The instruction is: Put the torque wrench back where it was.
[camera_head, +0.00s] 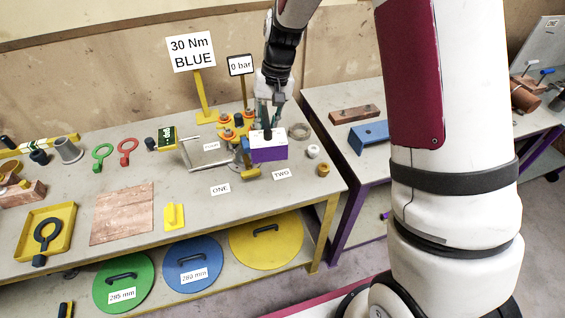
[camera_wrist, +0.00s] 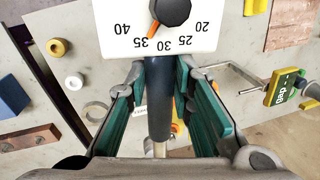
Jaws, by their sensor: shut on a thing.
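My gripper (camera_head: 262,115) is shut on a dark grey handle, which I take to be the torque wrench (camera_wrist: 158,95). In the wrist view, the green pads of my gripper (camera_wrist: 160,105) flank the handle. A paler shaft shows beyond it. The handle's upper end meets a white dial face with a black knob and orange pointer (camera_wrist: 152,32) between 35 and 30. In the camera_head view, a white-and-purple box (camera_head: 268,152) with a black knob stands just below my fingertips. I cannot tell whether handle and box touch. The rest of the wrench is hidden.
A pipe fixture with orange caps (camera_head: 226,118) stands just left of my gripper. Signs read "30 Nm BLUE" (camera_head: 191,52) and "0 bar" (camera_head: 240,65).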

